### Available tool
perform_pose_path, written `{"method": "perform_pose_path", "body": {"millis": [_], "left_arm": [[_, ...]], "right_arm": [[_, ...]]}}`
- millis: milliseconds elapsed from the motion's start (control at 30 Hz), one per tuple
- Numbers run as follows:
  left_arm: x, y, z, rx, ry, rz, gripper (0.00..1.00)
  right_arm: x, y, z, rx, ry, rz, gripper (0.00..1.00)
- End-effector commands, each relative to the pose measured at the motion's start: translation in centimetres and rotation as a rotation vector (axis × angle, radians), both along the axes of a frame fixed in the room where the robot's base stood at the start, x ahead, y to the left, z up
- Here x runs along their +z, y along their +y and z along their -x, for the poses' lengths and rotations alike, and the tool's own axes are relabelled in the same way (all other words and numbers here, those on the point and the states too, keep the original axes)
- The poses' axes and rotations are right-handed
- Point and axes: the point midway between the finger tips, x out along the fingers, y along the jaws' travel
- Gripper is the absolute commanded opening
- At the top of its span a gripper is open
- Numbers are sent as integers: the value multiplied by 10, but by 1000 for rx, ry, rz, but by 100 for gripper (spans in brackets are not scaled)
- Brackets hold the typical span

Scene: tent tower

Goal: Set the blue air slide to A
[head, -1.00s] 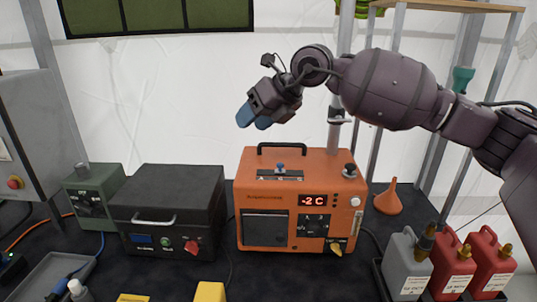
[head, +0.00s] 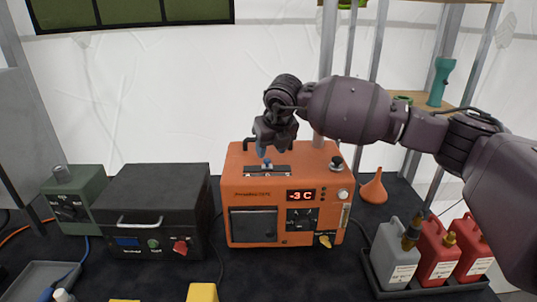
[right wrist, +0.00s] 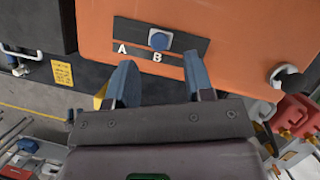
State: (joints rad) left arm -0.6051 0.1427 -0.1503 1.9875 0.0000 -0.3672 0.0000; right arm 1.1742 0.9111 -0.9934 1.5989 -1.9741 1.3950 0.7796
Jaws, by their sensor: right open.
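The blue air slide (head: 267,163) is a small blue knob on a dark plate on top of the orange unit (head: 236,180). In the right wrist view the blue knob (right wrist: 159,40) sits in line with the letter B (right wrist: 157,57), and the letter A (right wrist: 122,48) is to its left. My right gripper (head: 276,152) hangs just above the plate, pointing down. In the right wrist view its fingers (right wrist: 160,72) are open and empty, apart from the knob, which lies beyond and between the fingertips. My left gripper is out of view.
A black case (head: 150,195) and a green box (head: 75,205) stand left of the orange unit. Grey and red canisters (head: 438,252) stand in a tray at the right, with an orange funnel (head: 373,190) behind. A pole rises behind the unit.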

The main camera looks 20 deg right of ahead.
Motion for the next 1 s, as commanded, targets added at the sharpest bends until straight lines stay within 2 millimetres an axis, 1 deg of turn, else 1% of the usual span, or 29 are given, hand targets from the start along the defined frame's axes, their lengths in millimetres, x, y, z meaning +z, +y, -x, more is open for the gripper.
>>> {"method": "perform_pose_path", "body": {"millis": [100,300,433,667,767,900,1000], "left_arm": [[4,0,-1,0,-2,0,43],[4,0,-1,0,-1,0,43],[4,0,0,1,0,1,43],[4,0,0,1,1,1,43],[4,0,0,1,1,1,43],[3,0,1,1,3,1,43],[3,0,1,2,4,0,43]], "right_arm": [[-15,1,-6,0,1,-1,48],[-31,2,-13,0,0,0,48],[-35,2,-14,1,-1,-1,48],[-35,2,-14,1,-1,-1,48],[-35,2,-14,1,-1,-1,34],[-35,2,-14,1,-1,-1,13],[-35,2,-14,1,-1,-1,0]]}}
